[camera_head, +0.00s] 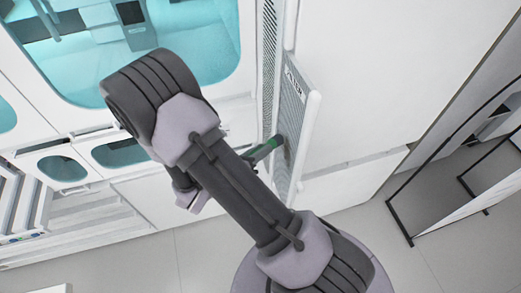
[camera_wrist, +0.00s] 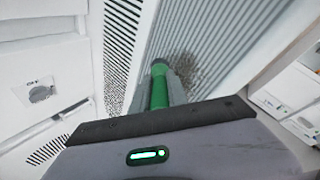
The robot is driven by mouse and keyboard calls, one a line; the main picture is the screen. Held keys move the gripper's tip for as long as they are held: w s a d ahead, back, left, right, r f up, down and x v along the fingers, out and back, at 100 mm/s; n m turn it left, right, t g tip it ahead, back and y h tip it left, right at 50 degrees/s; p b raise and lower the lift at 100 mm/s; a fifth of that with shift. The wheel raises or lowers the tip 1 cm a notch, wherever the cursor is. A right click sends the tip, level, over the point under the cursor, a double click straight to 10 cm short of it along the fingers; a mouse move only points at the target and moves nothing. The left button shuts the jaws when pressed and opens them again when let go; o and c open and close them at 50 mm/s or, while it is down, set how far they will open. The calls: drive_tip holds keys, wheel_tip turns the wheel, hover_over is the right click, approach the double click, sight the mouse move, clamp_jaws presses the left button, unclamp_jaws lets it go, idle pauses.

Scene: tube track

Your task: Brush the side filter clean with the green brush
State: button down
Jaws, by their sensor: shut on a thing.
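The side filter (camera_head: 297,110) is a tall ribbed grey panel in a white frame, swung out from the white machine wall. In the wrist view the filter (camera_wrist: 225,45) fills the upper right, with a dark speckled dirt patch (camera_wrist: 190,72) on its ribs. My gripper (camera_wrist: 158,92) is shut on the green brush (camera_wrist: 159,88). The brush's dark head is up against or very close to the dirt patch; I cannot tell if it touches. In the head view the green brush (camera_head: 273,142) shows beside the filter's lower part, and my arm hides most of the gripper.
A perforated vent strip (camera_wrist: 122,40) runs beside the filter on the machine wall. Teal-windowed cabinets (camera_head: 160,50) stand at the left. A dark-framed stand (camera_head: 450,185) is at the right. Light floor (camera_head: 345,225) is clear between it and the machine.

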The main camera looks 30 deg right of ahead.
drive_tip(key=shift+r+p, duration=1.25)
drive_tip(key=shift+r, duration=0.45)
drive_tip(key=shift+f, duration=0.1)
drive_tip(key=shift+f, duration=0.1)
drive_tip(key=shift+f+b, duration=1.55)
drive_tip(key=shift+f, duration=0.3)
drive_tip(key=shift+r, duration=0.2)
drive_tip(key=shift+r+p, duration=1.75)
drive_tip(key=shift+r, duration=0.1)
drive_tip(key=shift+f, duration=0.15)
